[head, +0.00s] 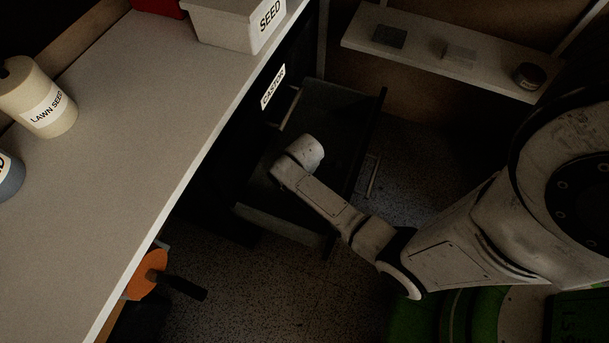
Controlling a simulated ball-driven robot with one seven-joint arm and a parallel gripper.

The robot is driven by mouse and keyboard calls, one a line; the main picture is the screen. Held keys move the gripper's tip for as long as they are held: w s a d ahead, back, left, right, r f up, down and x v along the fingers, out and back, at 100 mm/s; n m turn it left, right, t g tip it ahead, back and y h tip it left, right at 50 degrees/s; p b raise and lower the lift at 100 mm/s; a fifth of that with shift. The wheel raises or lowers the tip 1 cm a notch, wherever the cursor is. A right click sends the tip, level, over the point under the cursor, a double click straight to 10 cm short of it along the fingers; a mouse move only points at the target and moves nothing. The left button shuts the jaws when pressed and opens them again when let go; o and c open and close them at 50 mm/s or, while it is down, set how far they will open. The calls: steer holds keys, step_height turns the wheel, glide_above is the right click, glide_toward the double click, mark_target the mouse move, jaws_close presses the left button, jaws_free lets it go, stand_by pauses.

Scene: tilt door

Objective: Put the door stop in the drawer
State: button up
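The drawer (339,104) is dark and stands pulled out from under the counter, its inside facing up. Its near side wall (280,224) and a thin handle (372,176) on its outer front show. My arm reaches in from the right, and its pale wrist end is over the drawer. My gripper's fingers are hidden below the wrist, so I cannot see whether they hold anything. I cannot make out a door stop in this view; the drawer's floor is dark and partly covered by my arm.
The counter (150,130) fills the left, with a SEED bin (232,24) and a LAWN SEED container (38,98). An orange object (147,275) with a dark handle is below its edge. A shelf (410,55) with small items is at the back right. Speckled floor surrounds the drawer.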

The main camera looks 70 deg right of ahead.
steer(key=shift+f, duration=0.1)
steer(key=o, duration=1.5)
step_height(320, 180, up, 11)
steer(key=p, duration=0.4)
steer(key=shift+f, duration=0.1)
